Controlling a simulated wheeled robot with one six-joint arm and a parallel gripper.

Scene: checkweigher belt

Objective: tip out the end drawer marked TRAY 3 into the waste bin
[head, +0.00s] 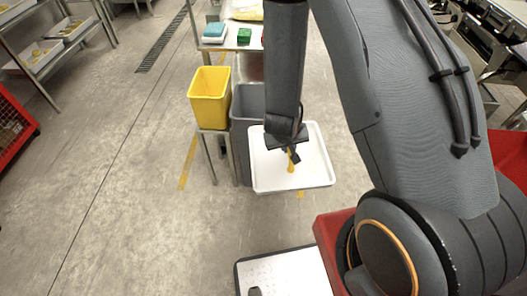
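A white shallow tray (265,178) is beneath my gripper (291,155), right of the grey bin. A small yellow-orange patch (291,167) shows inside it. No TRAY 3 marking can be read, so I cannot tell if this is that drawer. My gripper points down over the tray's far half; its fingers are small and dark, and I cannot tell whether they grip anything. A tall grey bin (242,135) stands just left of the tray, partly hidden by the tray and my arm. A yellow bin (210,97) sits on a stand beside it. Neither bin's label is readable.
A table (215,46) behind the bins holds blue and green blocks (244,36). A shelf rack with trays (36,57) stands at upper left, a red cage (14,128) at the left edge. Machinery (490,35) is at upper right.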

